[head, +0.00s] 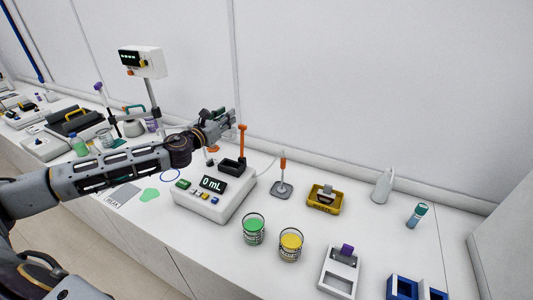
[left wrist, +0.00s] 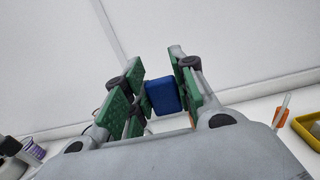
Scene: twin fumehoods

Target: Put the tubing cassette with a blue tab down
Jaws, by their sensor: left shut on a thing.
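My left gripper (head: 228,120) is shut and raised above the back of the pump in the head view. In the left wrist view, its green-padded fingers (left wrist: 158,95) close on a blue block (left wrist: 162,97), which I take to be the blue tab of the tubing cassette. The rest of the cassette is hidden, and I cannot make it out in the head view. The white pump (head: 213,203) has a display reading 0 mL, a black open bay (head: 232,165) and an upright orange lever (head: 242,142). My right gripper is not in view.
Beakers of green (head: 253,230) and yellow (head: 291,244) liquid stand right of the pump. Further right are a yellow tray (head: 323,208), a white holder (head: 335,284) with a purple-tabbed piece, and a blue holder (head: 404,288). Bench between the yellow tray and wash bottle (head: 382,188) is clear.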

